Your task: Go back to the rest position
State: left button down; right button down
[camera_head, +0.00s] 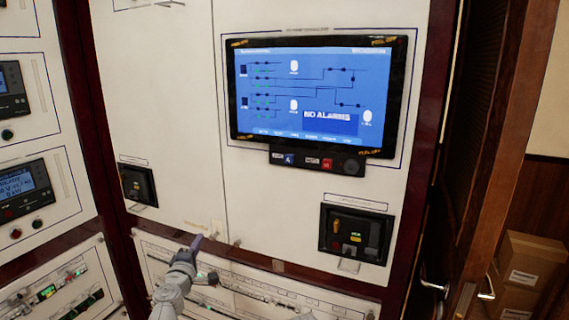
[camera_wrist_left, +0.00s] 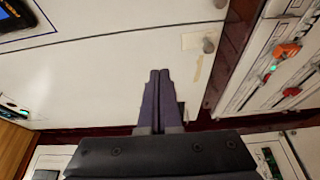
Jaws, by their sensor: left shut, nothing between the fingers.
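My left gripper (camera_head: 197,241) reaches up from the bottom of the head view, in front of the lower part of the white cabinet panel (camera_head: 290,195). In the left wrist view its two dark fingers (camera_wrist_left: 158,78) lie together, shut with nothing between them. The fingertips point at the white panel; I cannot tell the exact gap, but no contact shows. My right gripper is not in view.
A screen (camera_head: 315,90) reading "NO ALARMS" is mounted above. Black breaker units (camera_head: 357,233) and (camera_head: 138,185) sit in the panel. A lower panel (camera_head: 240,285) carries small switches. A wooden door (camera_head: 500,150) and cardboard boxes (camera_head: 530,262) stand at right.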

pick_arm(q)
jog(key=s+d+f+m+g+h, duration=0.3)
jog(key=d+m, duration=0.2)
jog(key=d, duration=0.3)
jog(key=s+d+f+m+g+h+p, duration=0.1)
jog(key=s+d+f+m+g+h, duration=0.2)
jog(key=d, duration=0.4)
jog(key=s+d+f+m+g+h, duration=0.2)
jog(key=s+d+f+m+g, duration=0.15)
jog(key=d+m, duration=0.35)
jog(key=s+d+f+m+g+y, duration=0.3)
jog(key=s+d+f+g, duration=0.15)
jog(key=s+f, duration=0.3)
jog(key=s+a+f+m+g+y+p, duration=0.1)
jog(key=s+a+f+m+g+y, duration=0.1)
jog(key=s+a+y, duration=0.5)
jog(key=s+m+g, duration=0.1)
jog(key=s+g, duration=0.1)
jog(key=s, duration=0.3)
jog(key=shift+a+f+g+p, duration=0.15)
jog(key=shift+f+g+p, duration=0.15)
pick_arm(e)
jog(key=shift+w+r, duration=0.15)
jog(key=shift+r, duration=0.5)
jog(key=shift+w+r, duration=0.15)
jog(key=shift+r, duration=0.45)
